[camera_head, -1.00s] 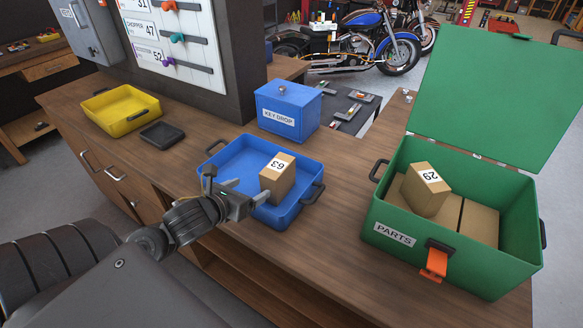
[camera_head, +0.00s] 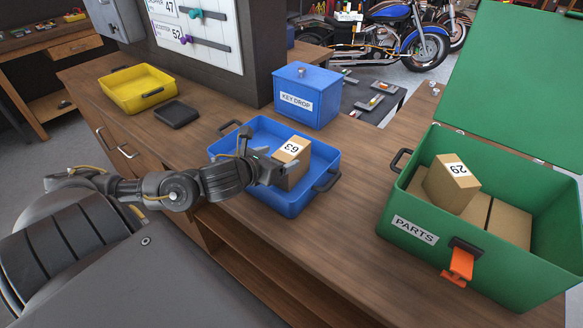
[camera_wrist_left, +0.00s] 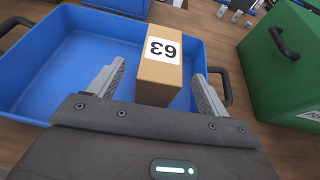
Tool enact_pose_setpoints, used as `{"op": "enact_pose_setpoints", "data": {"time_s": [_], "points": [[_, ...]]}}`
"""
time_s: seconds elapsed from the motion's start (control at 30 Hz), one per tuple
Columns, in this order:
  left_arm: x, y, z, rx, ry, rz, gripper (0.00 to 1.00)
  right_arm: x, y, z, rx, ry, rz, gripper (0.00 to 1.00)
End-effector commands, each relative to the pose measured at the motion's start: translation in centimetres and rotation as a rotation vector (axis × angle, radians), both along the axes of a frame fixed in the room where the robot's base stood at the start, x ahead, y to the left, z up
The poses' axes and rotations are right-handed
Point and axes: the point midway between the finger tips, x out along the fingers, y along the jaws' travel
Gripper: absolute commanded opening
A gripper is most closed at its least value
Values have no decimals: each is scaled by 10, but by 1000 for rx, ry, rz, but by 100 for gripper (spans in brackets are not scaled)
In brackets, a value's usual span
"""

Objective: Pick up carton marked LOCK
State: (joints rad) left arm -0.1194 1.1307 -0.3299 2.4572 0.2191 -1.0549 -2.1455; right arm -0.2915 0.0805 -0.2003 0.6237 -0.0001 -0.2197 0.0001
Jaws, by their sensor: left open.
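A brown carton (camera_head: 291,163) with a white label reading 63 stands in the blue tray (camera_head: 236,143). A second brown carton (camera_head: 452,184), labelled 29, sits in the green PARTS box (camera_head: 403,224). No label reading LOCK shows in any view. My left gripper (camera_head: 262,158) is open at the near left side of the 63 carton. In the left wrist view the 63 carton (camera_wrist_left: 161,66) stands ahead between the two spread fingers, with a gap on each side. My right gripper is not in view.
A blue KEY DROP box (camera_head: 309,97) stands behind the tray. A yellow tray (camera_head: 137,90) and a small dark tray (camera_head: 176,114) lie to the left. The green box has its lid (camera_head: 515,85) raised. Bare wooden counter (camera_head: 350,190) lies between tray and green box.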

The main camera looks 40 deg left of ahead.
Motion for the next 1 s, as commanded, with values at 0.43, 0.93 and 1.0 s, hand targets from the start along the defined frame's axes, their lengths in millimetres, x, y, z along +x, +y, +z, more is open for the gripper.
{"op": "enact_pose_setpoints", "data": {"time_s": [0.43,0.93,1.0], "points": [[28,2,-3,-4,0,5,78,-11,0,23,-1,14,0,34],[51,3,-19,-1,0,0,76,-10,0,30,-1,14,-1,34],[51,3,-19,-1,0,0,66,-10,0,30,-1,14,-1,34]]}}
